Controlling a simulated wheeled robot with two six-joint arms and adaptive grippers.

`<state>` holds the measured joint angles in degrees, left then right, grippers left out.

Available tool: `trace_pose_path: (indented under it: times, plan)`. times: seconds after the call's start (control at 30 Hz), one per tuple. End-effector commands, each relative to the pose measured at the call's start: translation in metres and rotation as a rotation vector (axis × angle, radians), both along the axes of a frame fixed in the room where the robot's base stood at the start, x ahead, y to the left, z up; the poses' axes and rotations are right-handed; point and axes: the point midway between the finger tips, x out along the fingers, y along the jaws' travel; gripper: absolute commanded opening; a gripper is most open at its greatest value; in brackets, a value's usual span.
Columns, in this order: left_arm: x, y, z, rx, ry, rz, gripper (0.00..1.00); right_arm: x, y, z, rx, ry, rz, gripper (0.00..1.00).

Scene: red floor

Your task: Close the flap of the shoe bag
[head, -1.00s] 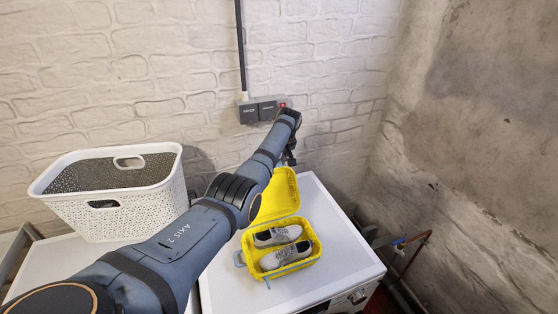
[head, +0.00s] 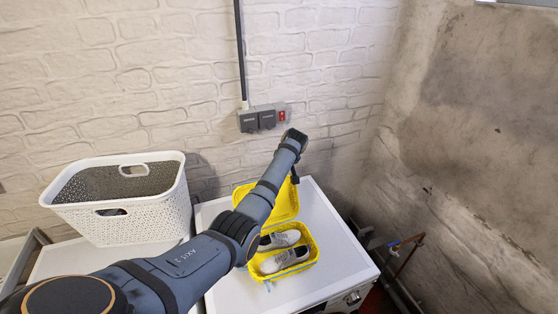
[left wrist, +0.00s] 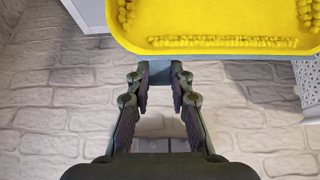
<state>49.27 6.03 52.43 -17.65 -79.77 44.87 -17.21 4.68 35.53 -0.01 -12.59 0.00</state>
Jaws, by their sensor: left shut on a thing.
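The yellow shoe bag (head: 312,244) lies open on the white appliance top, with its flap (head: 285,203) raised at the back, toward the brick wall. Two grey-white shoes (head: 282,258) lie inside the bag. My left arm crosses over the bag's left part and hides some of it. My left gripper (head: 295,179) is at the flap's far upper edge, mostly hidden behind my arm. In the left wrist view, its fingertips (left wrist: 161,72) meet the grey-edged rim of the yellow flap (left wrist: 220,25), shut on it. My right gripper is not in view.
A white perforated basket (head: 120,222) stands left of my arm on another white surface. The white appliance top (head: 225,293) is clear in front of the bag. Sockets (head: 262,118) are on the brick wall behind. Pipes (head: 408,255) run beside the concrete wall on the right.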

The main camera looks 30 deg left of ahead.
Motion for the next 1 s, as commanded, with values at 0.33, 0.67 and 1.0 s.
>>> trace_pose_path:
  times: [0.33,0.67,1.0]
  plan:
    - [-0.033,-0.039,0.016,0.175,-0.155,-0.001,0.00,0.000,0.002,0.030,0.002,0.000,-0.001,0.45]
    - [-0.056,-0.065,0.024,0.264,-0.234,0.001,0.00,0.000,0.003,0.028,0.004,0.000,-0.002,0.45]
    - [-0.064,-0.074,0.024,0.265,-0.232,0.001,0.00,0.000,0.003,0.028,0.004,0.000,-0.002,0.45]
